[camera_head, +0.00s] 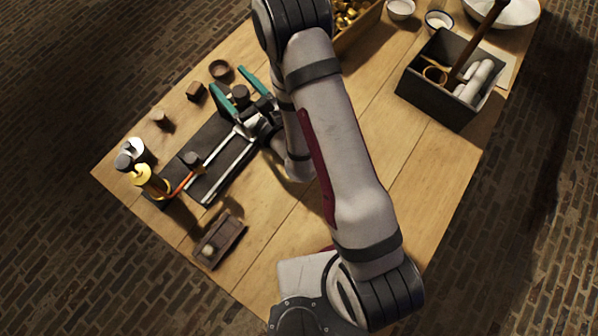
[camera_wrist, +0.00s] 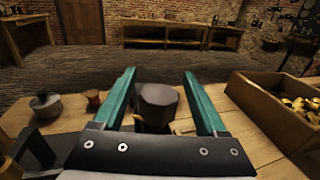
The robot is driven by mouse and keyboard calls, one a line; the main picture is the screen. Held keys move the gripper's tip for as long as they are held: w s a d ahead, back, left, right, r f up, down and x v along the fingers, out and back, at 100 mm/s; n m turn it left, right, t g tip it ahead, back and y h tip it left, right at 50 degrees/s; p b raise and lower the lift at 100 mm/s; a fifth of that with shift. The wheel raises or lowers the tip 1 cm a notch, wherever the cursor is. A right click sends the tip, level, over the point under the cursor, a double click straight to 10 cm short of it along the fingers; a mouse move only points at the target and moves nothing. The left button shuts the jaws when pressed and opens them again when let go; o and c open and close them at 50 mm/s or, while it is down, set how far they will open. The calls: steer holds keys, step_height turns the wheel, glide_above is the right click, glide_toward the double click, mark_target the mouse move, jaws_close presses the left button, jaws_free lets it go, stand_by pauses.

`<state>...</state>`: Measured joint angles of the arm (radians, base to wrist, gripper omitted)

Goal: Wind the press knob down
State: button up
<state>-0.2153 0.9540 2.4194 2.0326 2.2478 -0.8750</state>
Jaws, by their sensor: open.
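My gripper (camera_head: 230,81) is open over the back of the dark press bed, its two teal fingers apart. In the wrist view my gripper (camera_wrist: 159,73) has a dark faceted knob (camera_wrist: 158,101) between its fingers, with a gap visible on each side. The same dark knob (camera_head: 240,92) shows between the fingers in the head view; it looks like the press knob. What lies beneath it is mostly hidden by my gripper. Two pale rails (camera_head: 229,170) run along the dark base towards the front left.
A small tray (camera_head: 219,239) lies in front. A dark caddy (camera_head: 437,92) stands right; the middle right is clear.

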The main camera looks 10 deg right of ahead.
steer(key=n+g+y, duration=0.1)
steer(key=n+y, duration=0.1)
steer(key=n+g+y, duration=0.1)
steer(key=g+y, duration=0.1)
steer(key=shift+s+a+n+g, duration=0.15)
steer(key=shift+n+g, duration=0.15)
steer(key=shift+n, duration=0.1)
steer(key=shift+s+n+g+y, duration=0.2)
steer(key=shift+n+g+y, duration=0.25)
steer(key=shift+g+y, duration=0.1)
steer(key=shift+s+n+g+y, duration=0.15)
steer(key=shift+n+g+y, duration=0.3)
steer(key=shift+g+y, duration=0.1)
steer(key=v, duration=1.4)
steer(key=s+a+r+n+g, duration=0.6)
steer(key=s+r+n+g, duration=0.1)
steer(key=s+n+g, duration=0.25)
steer(key=s+d+n+g+h, duration=0.3)
steer(key=s+n+h, duration=0.5)
steer(key=s+h, duration=0.2)
steer(key=shift+s+d+r, duration=0.35)
steer(key=shift+r, duration=0.05)
